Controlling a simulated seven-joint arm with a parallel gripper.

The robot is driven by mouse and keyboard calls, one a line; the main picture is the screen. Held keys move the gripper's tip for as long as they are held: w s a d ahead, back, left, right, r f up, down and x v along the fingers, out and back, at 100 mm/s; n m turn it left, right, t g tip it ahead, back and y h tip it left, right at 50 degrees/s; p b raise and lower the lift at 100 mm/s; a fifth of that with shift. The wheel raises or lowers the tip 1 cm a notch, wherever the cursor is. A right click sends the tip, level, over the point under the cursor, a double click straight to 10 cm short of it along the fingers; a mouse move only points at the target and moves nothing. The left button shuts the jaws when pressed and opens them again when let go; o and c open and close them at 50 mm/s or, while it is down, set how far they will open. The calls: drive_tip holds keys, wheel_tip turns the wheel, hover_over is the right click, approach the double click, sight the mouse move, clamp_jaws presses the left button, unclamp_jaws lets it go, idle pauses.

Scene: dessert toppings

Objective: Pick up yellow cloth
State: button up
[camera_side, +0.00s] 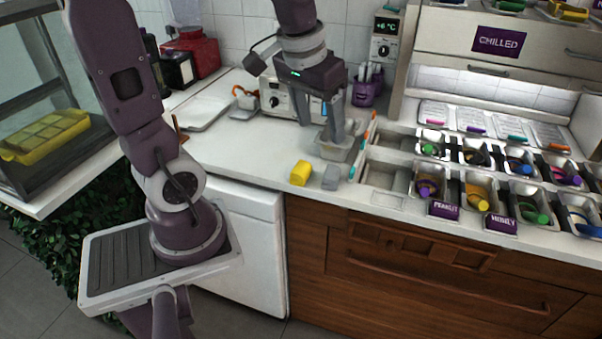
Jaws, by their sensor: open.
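The yellow cloth (301,173) looks like a small folded block and lies near the front edge of the white counter. My gripper (338,138) points down behind it and to its right, apart from it. The gripper is open, with its fingertips at a small clear or metal container (337,152). I cannot tell whether the fingers touch the container. Nothing is seen held between the fingers.
A small grey block (331,177) lies just right of the cloth. Metal topping tubs (427,188) fill the counter's right side. A white tray (200,113) lies at the back left, with clear counter in front. A purple utensil cup (364,94) stands behind.

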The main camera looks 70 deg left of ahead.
drive_tip(key=w+a+f+n+g, duration=0.1)
drive_tip(key=w+a+f+n, duration=0.15)
drive_tip(key=a+f, duration=0.3)
drive_tip(key=n+g+h, duration=0.1)
drive_tip(key=n+g, duration=0.1)
hover_over(301, 167)
drive_tip(key=f, duration=1.1)
drive_tip(key=shift+w+d, duration=0.2)
drive_tip(key=f, duration=0.7)
drive_tip(key=shift+s+a, duration=0.2)
drive_tip(key=shift+a, duration=0.05)
clamp_jaws()
drive_tip(key=shift+r, duration=0.1)
wheel_tip(301, 167, up, 10)
drive_tip(key=shift+f, duration=0.1)
